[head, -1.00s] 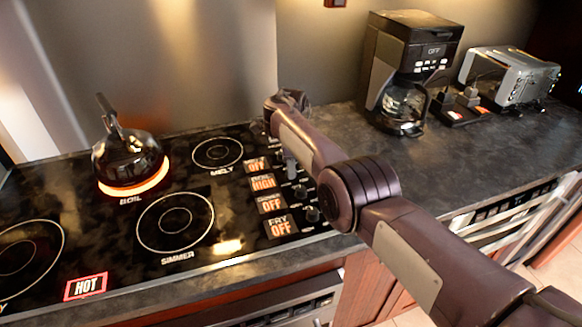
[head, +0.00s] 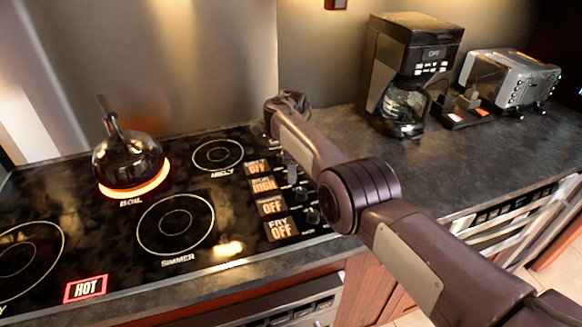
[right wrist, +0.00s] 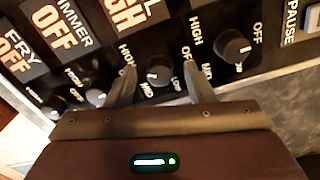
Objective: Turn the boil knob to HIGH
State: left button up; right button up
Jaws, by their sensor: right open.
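The boil knob (right wrist: 158,75) is a small dark round knob with a white mark, third from the left in the right wrist view's row. My right gripper (right wrist: 160,85) is open, with one finger on each side of this knob and visible gaps between. My left gripper is not in view.
A dark kettle (head: 128,160) stands on the glowing boil burner. Neighbouring knobs are close: melt (right wrist: 232,46) to the right, simmer (right wrist: 96,98) to the left. A coffee maker (head: 412,70) and toaster (head: 510,76) stand at the back right.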

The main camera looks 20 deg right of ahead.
notch_tip(320, 180, up, 8)
jog(key=shift+f, duration=0.1)
dwell(0.5)
